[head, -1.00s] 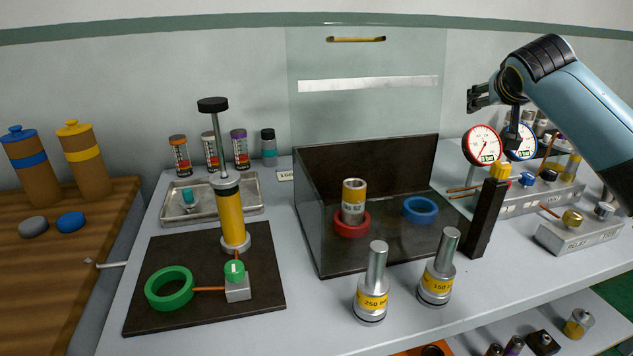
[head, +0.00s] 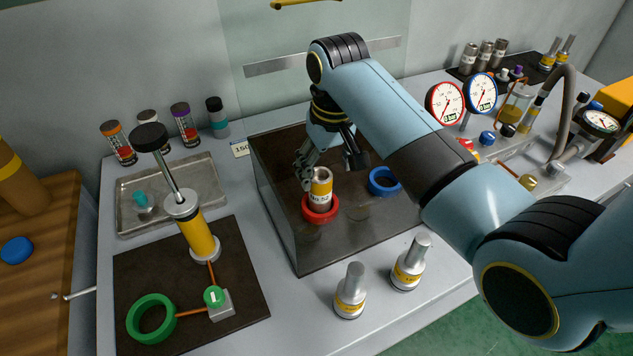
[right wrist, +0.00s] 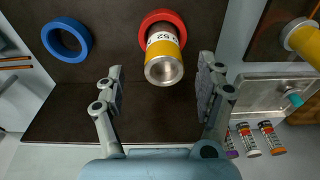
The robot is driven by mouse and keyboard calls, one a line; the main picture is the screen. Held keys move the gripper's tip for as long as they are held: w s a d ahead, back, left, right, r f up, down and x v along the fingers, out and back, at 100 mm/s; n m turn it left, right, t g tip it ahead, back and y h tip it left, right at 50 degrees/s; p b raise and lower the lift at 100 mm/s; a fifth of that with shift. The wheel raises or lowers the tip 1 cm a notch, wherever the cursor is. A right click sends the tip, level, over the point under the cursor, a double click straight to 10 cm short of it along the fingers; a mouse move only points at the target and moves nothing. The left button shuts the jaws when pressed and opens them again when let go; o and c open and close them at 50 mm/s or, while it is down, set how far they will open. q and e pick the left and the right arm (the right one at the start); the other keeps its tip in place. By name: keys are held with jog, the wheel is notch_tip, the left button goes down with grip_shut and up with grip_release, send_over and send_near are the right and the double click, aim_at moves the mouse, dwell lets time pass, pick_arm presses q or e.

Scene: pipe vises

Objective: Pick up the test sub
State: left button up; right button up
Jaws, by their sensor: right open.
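The test sub (head: 320,189) looks to be the metal cylinder with a yellow label, standing upright in a red ring (head: 319,214) inside the dark-floored, clear-fronted bay. It also shows in the right wrist view (right wrist: 164,60), with its open metal end towards the camera. My right gripper (head: 331,163) is open just above and behind the test sub. In the right wrist view its fingers (right wrist: 161,82) are spread to either side of the sub's near end, with gaps on both sides and no contact visible. My left gripper is not in view.
A blue ring (head: 384,181) lies beside the red one. Two silver weights (head: 350,292) (head: 408,264) stand in front. A pump (head: 197,235) with a green ring stands left, and gauges (head: 446,103) stand right.

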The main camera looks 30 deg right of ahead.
aim_at(320, 189)
notch_tip(320, 189, down, 2)
jog(key=shift+f, duration=0.1)
jog(key=shift+w+f, duration=0.2)
jog(key=shift+f, duration=0.1)
jog(key=f, duration=0.2)
jog(key=w+f, duration=0.1)
jog(key=f, duration=0.1)
jog(key=shift+a+f, duration=0.2)
jog(key=shift+f, duration=0.2)
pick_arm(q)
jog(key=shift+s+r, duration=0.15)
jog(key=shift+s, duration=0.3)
pick_arm(e)
jog(key=shift+r, duration=0.1)
grip_shut()
